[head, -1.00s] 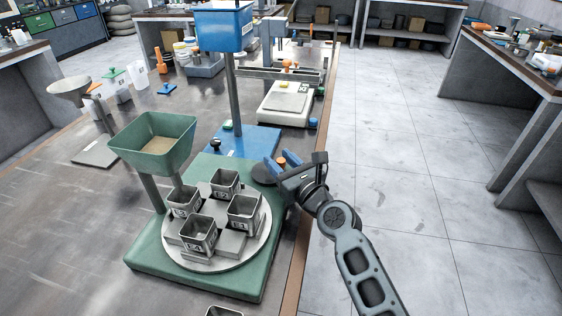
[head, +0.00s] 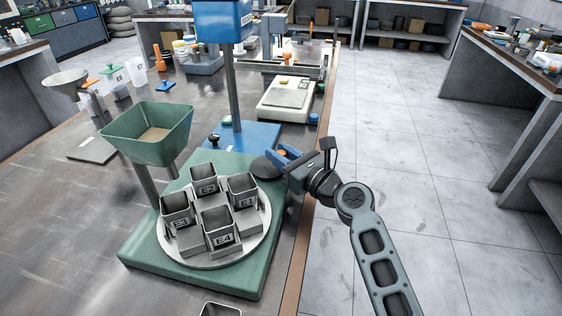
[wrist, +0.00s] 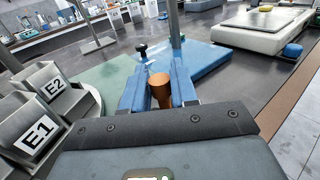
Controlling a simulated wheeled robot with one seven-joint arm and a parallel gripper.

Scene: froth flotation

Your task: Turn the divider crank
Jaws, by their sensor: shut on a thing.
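The divider is a green base (head: 145,248) with a round turntable (head: 258,232) carrying metal cups: E1 (head: 243,191), E2 (head: 206,180), E3 (head: 178,211) and E4 (head: 219,229). A dark crank disc (head: 264,168) sits at the base's back right corner. The orange-brown crank handle (wrist: 160,92) stands upright between the blue fingers in the wrist view. My gripper (head: 282,154) is shut on this handle. Cups E1 (wrist: 34,133) and E2 (wrist: 55,87) also show left of my gripper there. The fingers mostly hide the handle in the head view.
A green hopper (head: 150,135) on a post stands over the turntable's left back side. A blue stand (head: 240,140) with a post rises just behind the crank. A balance (head: 286,100) sits farther back. The bench's right edge (head: 300,230) is close; open floor lies beyond.

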